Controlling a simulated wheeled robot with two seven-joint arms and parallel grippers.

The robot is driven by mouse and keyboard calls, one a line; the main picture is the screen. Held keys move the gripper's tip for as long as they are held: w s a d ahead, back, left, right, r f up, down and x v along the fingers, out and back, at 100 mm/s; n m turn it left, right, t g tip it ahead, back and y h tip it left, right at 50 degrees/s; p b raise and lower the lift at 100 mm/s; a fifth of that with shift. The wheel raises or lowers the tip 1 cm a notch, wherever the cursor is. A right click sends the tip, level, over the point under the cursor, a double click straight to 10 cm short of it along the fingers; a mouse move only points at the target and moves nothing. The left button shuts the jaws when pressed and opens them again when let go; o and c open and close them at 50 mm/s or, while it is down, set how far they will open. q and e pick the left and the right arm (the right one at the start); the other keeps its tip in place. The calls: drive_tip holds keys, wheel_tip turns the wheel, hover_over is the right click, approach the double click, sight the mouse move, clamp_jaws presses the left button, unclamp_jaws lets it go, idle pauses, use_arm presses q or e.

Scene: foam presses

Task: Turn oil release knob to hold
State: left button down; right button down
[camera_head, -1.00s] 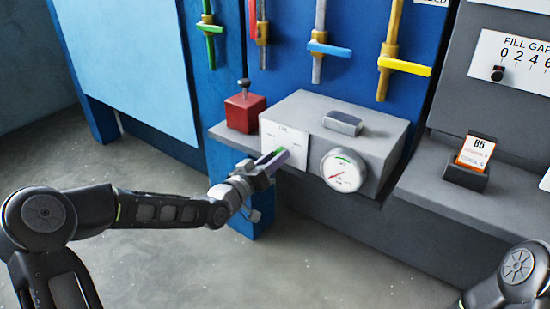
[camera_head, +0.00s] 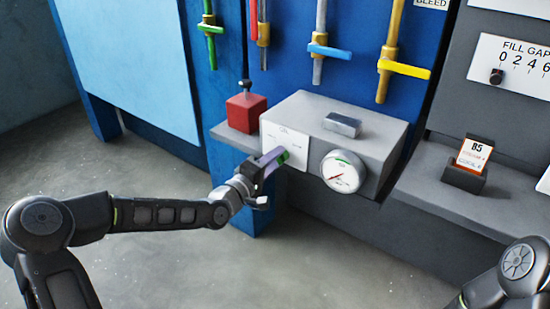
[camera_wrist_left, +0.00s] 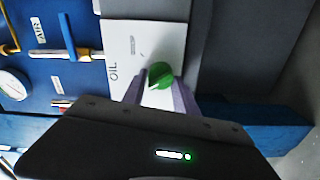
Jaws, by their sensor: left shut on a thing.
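The oil release knob (camera_wrist_left: 160,75) is a green knob on a white panel (camera_wrist_left: 130,40) marked OIL in the left wrist view. The small panel lettering is too blurred to read. My right gripper is out of view; only part of my right arm shows at the lower right.
A round gauge (camera_head: 342,171) sits right of the panel on the box. A red block with a black-topped stem (camera_head: 246,111) stands left of it. Green, blue and yellow valve handles (camera_head: 404,68) hang above. A card holder (camera_head: 464,178) is on the right shelf.

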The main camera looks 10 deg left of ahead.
use_arm(q)
drive_tip(key=shift+n, duration=1.1)
drive_tip(key=c, duration=1)
unclamp_jaws()
drive_tip(key=shift+o, duration=0.2)
drive_tip(key=v, duration=0.8)
drive_tip(key=shift+p, duration=0.3)
drive_tip(key=shift+w, duration=0.1)
